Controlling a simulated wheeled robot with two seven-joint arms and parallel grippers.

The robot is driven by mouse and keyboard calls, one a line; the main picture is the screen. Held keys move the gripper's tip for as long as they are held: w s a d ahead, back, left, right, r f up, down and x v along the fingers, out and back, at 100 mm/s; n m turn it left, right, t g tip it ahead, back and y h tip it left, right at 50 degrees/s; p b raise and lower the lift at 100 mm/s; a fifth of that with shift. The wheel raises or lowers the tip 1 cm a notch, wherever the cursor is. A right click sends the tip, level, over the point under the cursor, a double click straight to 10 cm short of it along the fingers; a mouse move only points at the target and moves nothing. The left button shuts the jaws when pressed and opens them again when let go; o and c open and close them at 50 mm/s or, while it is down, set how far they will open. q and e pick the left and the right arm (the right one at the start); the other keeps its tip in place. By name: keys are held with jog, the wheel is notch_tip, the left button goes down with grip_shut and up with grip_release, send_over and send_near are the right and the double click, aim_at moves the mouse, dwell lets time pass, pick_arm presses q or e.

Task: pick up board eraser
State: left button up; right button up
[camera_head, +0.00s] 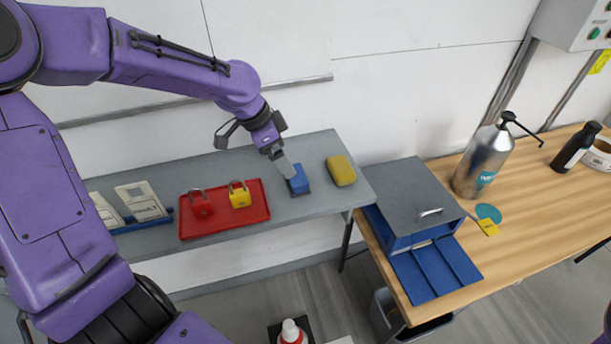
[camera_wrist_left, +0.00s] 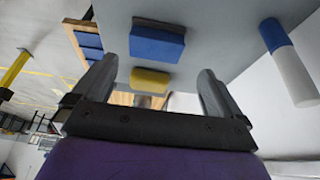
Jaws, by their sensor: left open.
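The board eraser (camera_head: 298,181) is a blue block with a dark underside, lying on the grey shelf (camera_head: 330,200) right of the red tray. In the left wrist view the eraser (camera_wrist_left: 157,44) appears ahead of the fingers, in the span between them. I cannot tell whether a finger touches the eraser. My right gripper is not in view.
A yellow sponge (camera_head: 341,170) lies close right of the eraser. The red tray (camera_head: 256,215) with a red padlock (camera_head: 201,203) and a yellow padlock (camera_head: 239,195) is to the left. A blue and white cylinder (camera_wrist_left: 290,62) shows in the wrist view. The wall stands behind.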

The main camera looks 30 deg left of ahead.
aim_at(297, 179)
pick_arm(q)
jog(key=shift+s+d+f, duration=0.1)
jog(key=shift+s+f, duration=0.05)
jog(key=shift+f, duration=0.35)
jog(key=shift+s+d+f, duration=0.1)
jog(key=shift+f, duration=0.35)
jog(key=shift+s+d+f+b, duration=0.15)
jog(key=shift+s+d+b, duration=0.05)
jog(key=shift+s+b, duration=0.15)
jog(key=shift+s+d+f, duration=0.1)
jog(key=shift+s+f, duration=0.05)
jog(key=w+f, duration=0.1)
jog(key=w+f+p, duration=0.1)
jog(key=f, duration=0.1)
jog(key=w+f, duration=0.1)
jog(key=f, duration=0.1)
jog(key=shift+d+f, duration=0.2)
jog(key=shift+d, duration=0.2)
jog(key=shift+s+r, duration=0.2)
jog(key=shift+s, duration=0.2)
jog(key=c, duration=0.3)
jog(key=shift+d, duration=0.1)
jog(key=c, duration=0.5)
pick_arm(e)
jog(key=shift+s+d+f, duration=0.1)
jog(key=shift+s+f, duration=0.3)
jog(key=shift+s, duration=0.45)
